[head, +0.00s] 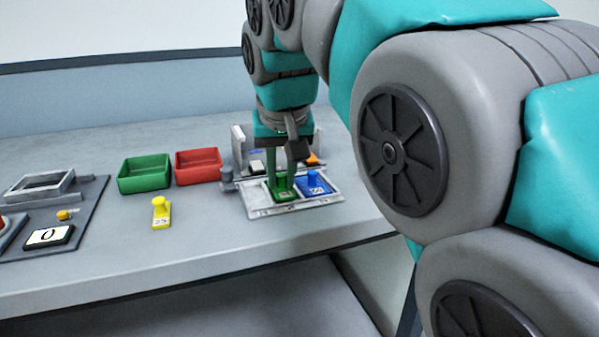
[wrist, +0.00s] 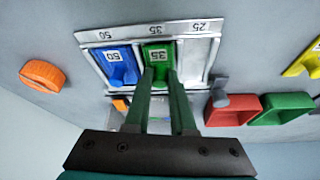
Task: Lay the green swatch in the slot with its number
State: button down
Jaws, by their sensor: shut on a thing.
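The green swatch (head: 284,195) is at the middle slot of the grey slotted tray (head: 262,212). In the wrist view the green swatch (wrist: 155,54) shows the number 35, and the tray rim beside that slot also reads 35. It looks level and within the slot's outline; whether it touches the floor of the slot I cannot tell. My gripper (head: 284,175) is upright over it with both fingers shut on its knob, which they mostly hide. The fingers also show in the wrist view (wrist: 158,80).
The blue swatch (head: 314,183), numbered 50, lies in the slot marked 50. The slot marked 25 (wrist: 192,62) is empty. A yellow swatch (head: 161,213) stands on the table. Green (head: 144,173) and red (head: 198,166) bins stand left of the tray, and a grey knob (head: 226,184) by its edge.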

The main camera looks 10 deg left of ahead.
jog(key=shift+c, duration=1.4)
grip_release()
jog(key=shift+f, duration=0.1)
jog(key=shift+r+p, duration=1.45)
jog(key=shift+r, duration=1.6)
